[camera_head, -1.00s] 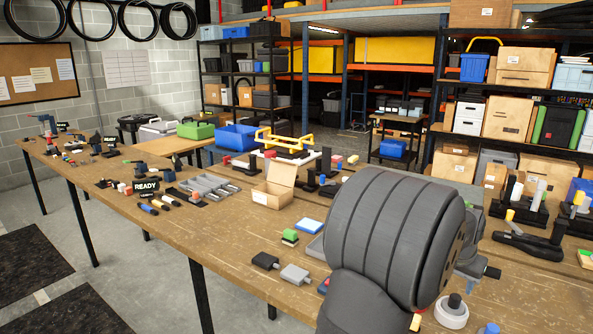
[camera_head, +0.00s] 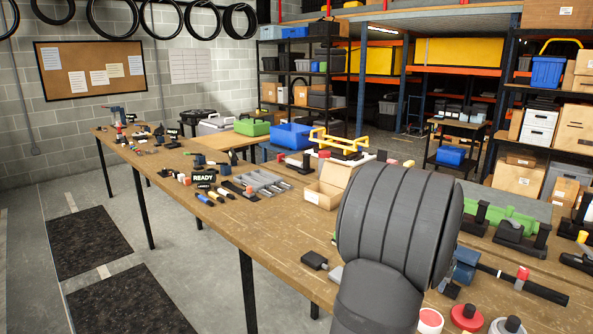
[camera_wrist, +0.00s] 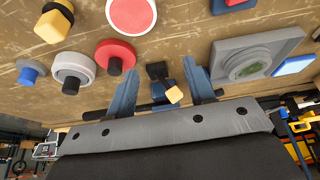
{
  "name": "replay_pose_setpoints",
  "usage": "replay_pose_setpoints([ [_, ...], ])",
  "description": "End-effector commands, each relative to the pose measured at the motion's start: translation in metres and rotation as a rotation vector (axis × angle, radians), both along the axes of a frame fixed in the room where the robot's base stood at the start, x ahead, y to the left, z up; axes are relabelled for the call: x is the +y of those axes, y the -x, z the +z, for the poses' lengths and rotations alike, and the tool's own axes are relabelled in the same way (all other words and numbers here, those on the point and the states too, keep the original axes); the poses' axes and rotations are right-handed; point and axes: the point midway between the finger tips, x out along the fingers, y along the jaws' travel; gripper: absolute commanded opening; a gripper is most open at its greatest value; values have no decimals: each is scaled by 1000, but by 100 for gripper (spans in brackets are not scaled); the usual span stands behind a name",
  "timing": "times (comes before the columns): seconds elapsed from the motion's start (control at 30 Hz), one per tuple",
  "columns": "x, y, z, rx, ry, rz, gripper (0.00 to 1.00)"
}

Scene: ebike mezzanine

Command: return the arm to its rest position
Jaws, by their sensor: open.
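My gripper (camera_wrist: 161,82) shows in the wrist view with its two blue-grey fingers spread apart. A black piece with a yellow end (camera_wrist: 166,82) appears between the fingers in the picture; I see no finger closed on it. The fingers point towards the wooden bench top (camera_wrist: 185,25). In the head view my own large grey arm link covers the front middle of the bench (camera_head: 225,225), and the gripper cannot be made out clearly there.
Around the fingers are a red-topped knob (camera_wrist: 116,55), a grey ring piece (camera_wrist: 73,70) and a grey square plate (camera_wrist: 285,45). In the head view, an open cardboard box (camera_head: 325,190) and a grey tray (camera_head: 262,182) stand on the bench. Open floor (camera_head: 190,260) lies left.

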Motion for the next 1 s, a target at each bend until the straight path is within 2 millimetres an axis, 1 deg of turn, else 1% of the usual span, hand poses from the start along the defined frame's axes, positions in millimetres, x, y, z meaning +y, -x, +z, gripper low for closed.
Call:
replay_pose_setpoints([
  [0.03, 11, -6, -2, 1, -1, 16, 49],
  [0.2, 41, -21, -7, 0, 1, 56, 49],
  [0.5, 95, -43, -16, 0, 1, 129, 49],
  [0.7, 133, -55, -22, -1, 0, 179, 49],
  [1.0, 190, -67, -32, -2, 0, 256, 49],
])
